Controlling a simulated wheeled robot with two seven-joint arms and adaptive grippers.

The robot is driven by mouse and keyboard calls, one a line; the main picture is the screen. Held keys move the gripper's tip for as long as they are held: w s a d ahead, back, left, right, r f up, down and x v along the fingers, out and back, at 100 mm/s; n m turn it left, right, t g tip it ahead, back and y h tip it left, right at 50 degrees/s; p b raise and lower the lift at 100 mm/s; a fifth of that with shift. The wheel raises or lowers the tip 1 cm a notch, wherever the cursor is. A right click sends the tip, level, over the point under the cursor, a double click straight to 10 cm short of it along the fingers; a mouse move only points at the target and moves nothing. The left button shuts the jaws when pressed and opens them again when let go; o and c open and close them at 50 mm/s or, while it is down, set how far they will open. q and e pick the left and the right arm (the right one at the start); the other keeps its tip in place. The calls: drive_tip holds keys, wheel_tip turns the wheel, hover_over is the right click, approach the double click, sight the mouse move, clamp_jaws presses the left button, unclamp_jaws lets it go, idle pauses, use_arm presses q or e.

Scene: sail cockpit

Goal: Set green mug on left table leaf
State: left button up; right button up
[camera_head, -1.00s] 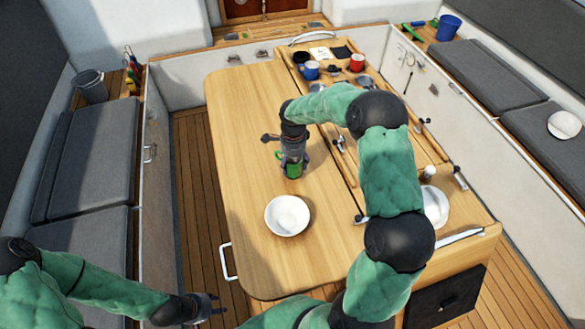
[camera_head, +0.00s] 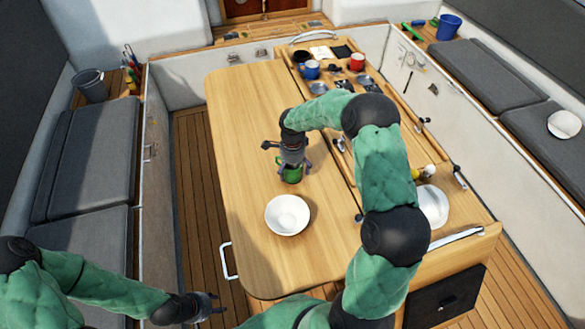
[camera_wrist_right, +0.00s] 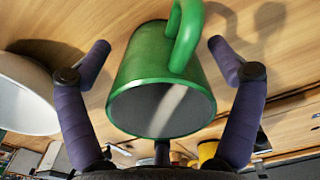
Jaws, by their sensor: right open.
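The green mug (camera_head: 291,176) stands on the left table leaf (camera_head: 240,130), behind a white bowl. My right gripper (camera_head: 293,168) is over the mug with its fingers spread to either side. In the right wrist view the mug (camera_wrist_right: 160,80) is between the open fingers of my right gripper (camera_wrist_right: 159,52), with a gap on both sides. The mug's handle points away from the palm there. My left gripper (camera_head: 208,306) is low at the left, off the table, with its fingers apart and empty.
The white bowl (camera_head: 287,215) stands on the leaf in front of the mug. The table's right part holds a blue mug (camera_head: 310,69), a red mug (camera_head: 357,62) and a white plate (camera_head: 432,207). The leaf's far half is clear.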

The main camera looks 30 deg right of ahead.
wheel_tip(320, 180, up, 12)
idle(0.6)
drive_tip(key=shift+r, duration=0.1)
idle(0.4)
